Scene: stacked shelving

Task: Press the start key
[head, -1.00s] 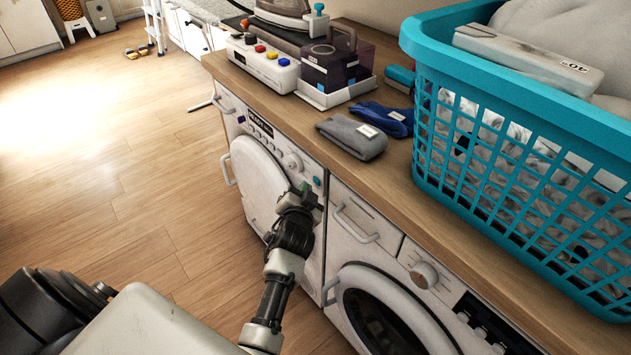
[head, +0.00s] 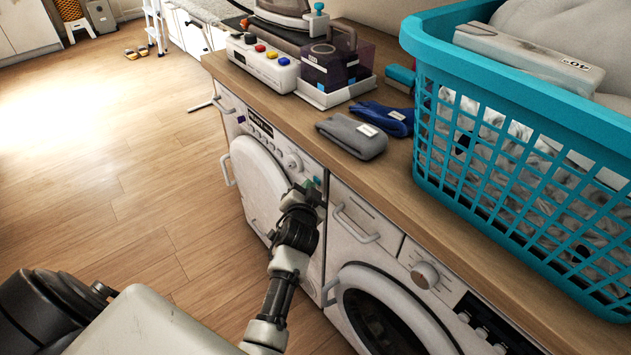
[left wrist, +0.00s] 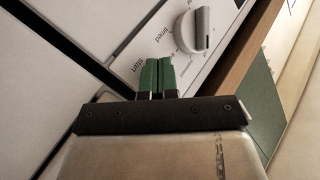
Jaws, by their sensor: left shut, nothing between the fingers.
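The white front-loading machine (head: 262,190) under the worktop has a control panel with a round dial (head: 292,162). The left wrist view shows the dial (left wrist: 193,30) close up, with the printed words "timed" and "start" beside it. My left gripper (head: 308,188) is at the right end of this panel, below the dial. Its green fingers (left wrist: 157,76) are together and empty, with their tips over the panel beside the "start" print. The key itself is not clear behind the fingers, and I cannot tell whether they touch it. My right gripper is out of view.
Above the panel runs the wooden worktop (head: 290,121), with folded grey socks (head: 352,137) and blue socks (head: 385,117) near its edge. A teal laundry basket (head: 520,170) stands to the right. A second machine's dial (head: 424,275) projects below it. The floor at left is open.

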